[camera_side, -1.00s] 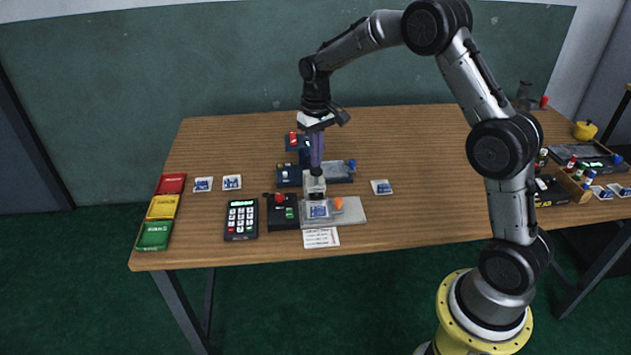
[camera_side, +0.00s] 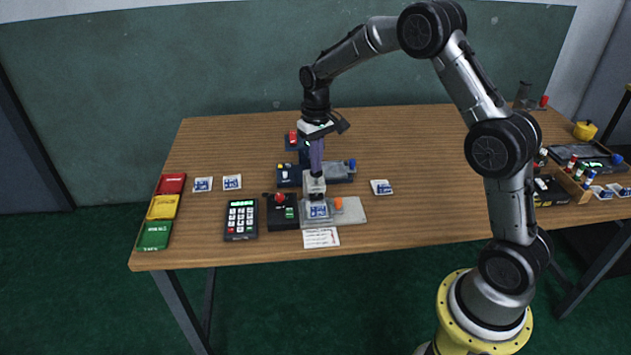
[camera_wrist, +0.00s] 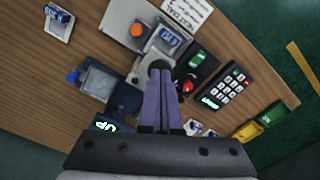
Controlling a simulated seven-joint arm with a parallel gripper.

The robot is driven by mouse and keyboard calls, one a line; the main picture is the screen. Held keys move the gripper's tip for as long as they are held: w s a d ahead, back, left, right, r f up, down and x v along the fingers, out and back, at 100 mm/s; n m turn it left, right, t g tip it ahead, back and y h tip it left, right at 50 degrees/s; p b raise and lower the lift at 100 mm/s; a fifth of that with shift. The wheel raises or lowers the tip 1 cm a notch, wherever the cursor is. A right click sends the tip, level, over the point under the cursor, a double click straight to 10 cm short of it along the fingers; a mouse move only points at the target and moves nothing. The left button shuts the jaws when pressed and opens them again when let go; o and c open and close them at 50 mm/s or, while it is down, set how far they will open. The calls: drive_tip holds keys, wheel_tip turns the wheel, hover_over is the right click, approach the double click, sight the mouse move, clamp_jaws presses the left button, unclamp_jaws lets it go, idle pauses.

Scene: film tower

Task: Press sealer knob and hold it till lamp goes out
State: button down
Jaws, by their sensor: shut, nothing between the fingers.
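The sealer (camera_side: 352,214) is a pale grey base with a whitish press head (camera_side: 313,186) at its back left. Its dark round knob (camera_wrist: 160,66) tops the head. My gripper (camera_side: 317,172) is shut and empty, pointing down, with its purple fingertips at the knob and apparently touching it. In the wrist view the fingers (camera_wrist: 164,88) end at the knob's edge. An orange round piece (camera_side: 338,203), seemingly the lamp, looks bright on the base and also shows in the wrist view (camera_wrist: 136,30). A blue-and-white packet (camera_side: 319,211) lies in front of the head.
A black box with a red knob (camera_side: 280,198) and a keypad (camera_side: 241,218) stand left of the sealer. A dark device with a grey tray (camera_side: 340,173) is close behind. Red, yellow and green boxes (camera_side: 161,207) line the left edge. Table space at right is mostly clear.

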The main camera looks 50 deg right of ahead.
drive_tip(key=shift+f, duration=1.15)
drive_tip(key=shift+s, duration=0.1)
idle(1.1)
drive_tip(key=shift+r, duration=4.1)
